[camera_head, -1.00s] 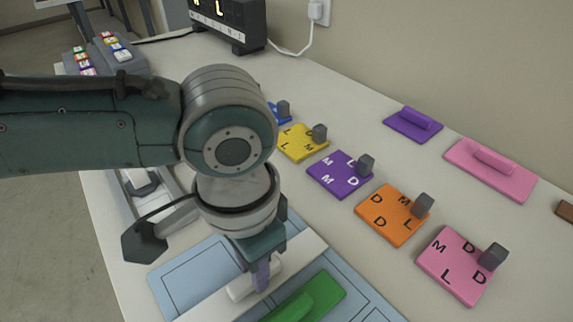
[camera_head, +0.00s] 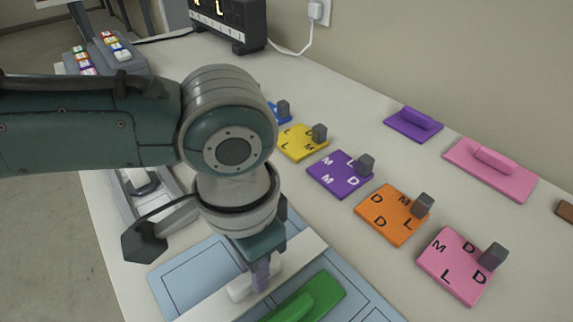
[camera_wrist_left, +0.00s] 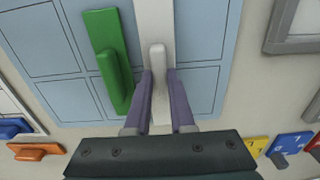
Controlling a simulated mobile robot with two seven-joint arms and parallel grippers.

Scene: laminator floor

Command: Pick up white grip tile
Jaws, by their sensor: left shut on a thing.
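The white grip tile (camera_head: 308,248) is a long white strip with a raised white grip, over the light blue board. My left gripper (camera_head: 262,282) points down and is shut on that grip. In the left wrist view, the two purple-grey fingers (camera_wrist_left: 159,85) sit on either side of the white grip (camera_wrist_left: 157,55), and the white tile (camera_wrist_left: 154,18) runs away beyond them. I cannot tell whether the tile is clear of the board. A green grip tile (camera_head: 325,287) lies right beside it; it also shows in the left wrist view (camera_wrist_left: 103,32). My right gripper is not in view.
The light blue board (camera_head: 187,265) has outlined cells. Lettered pink (camera_head: 455,262), orange (camera_head: 388,222), purple (camera_head: 335,178) and yellow (camera_head: 295,145) plates with grey knobs line the right. Purple (camera_head: 400,125) and pink (camera_head: 515,183) grip tiles lie near the wall. A dark letter display (camera_head: 230,25) stands behind.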

